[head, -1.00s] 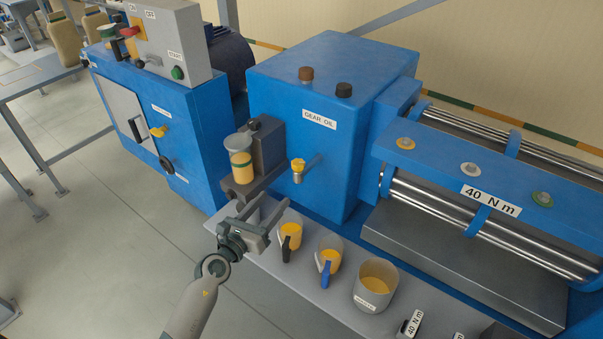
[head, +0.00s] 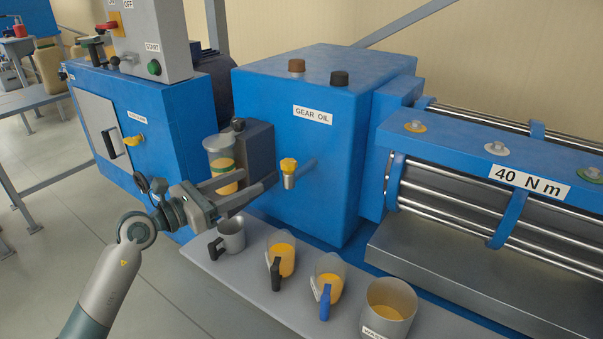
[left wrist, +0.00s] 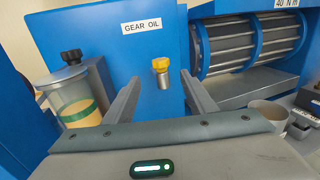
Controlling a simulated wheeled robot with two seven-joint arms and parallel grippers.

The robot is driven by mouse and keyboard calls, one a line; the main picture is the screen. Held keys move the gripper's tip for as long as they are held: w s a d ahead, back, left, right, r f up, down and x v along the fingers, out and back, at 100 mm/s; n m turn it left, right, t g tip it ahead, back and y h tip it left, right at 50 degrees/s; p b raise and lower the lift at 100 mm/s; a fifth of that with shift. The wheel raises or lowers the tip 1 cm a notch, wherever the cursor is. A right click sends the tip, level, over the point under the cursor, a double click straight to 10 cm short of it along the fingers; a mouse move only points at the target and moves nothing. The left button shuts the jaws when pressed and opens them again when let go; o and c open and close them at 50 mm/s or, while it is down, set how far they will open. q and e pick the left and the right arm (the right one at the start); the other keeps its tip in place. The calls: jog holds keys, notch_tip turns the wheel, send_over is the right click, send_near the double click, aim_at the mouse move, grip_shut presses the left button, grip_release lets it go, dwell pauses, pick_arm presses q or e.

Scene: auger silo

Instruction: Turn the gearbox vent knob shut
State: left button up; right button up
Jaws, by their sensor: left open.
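A yellow knob (head: 289,165) on a short metal stub sticks out of the front of the blue gearbox (head: 340,180), which is labelled GEAR OIL. No label reading vent is legible. My left gripper (head: 260,177) is open and empty, just left of the yellow knob and apart from it. In the left wrist view the knob (left wrist: 160,66) lies ahead, between the lines of the two fingers. A brown cap (head: 296,66) and a black cap (head: 340,78) sit on the gearbox top. My right gripper is not in view.
A sight glass (head: 219,160) with amber oil stands behind my left fingers. Below, a shelf (head: 210,262) holds a grey mug (head: 231,234), two oil jugs (head: 281,256) (head: 329,277) and a larger cup (head: 389,308). A control cabinet (head: 180,120) stands left.

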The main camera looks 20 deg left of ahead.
aim_at(295, 161)
pick_arm(q)
jog(key=shift+r, duration=0.1)
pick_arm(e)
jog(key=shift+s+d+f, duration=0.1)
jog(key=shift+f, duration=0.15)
pick_arm(q)
jog(key=p+x, duration=0.2)
jog(key=x, duration=1.4)
jog(key=shift+p, duration=0.3)
jog(key=shift+w+d, duration=0.5)
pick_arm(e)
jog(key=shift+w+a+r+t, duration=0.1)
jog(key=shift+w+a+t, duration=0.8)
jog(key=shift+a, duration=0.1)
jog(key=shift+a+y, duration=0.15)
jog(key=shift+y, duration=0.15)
pick_arm(q)
jog(key=c, duration=1)
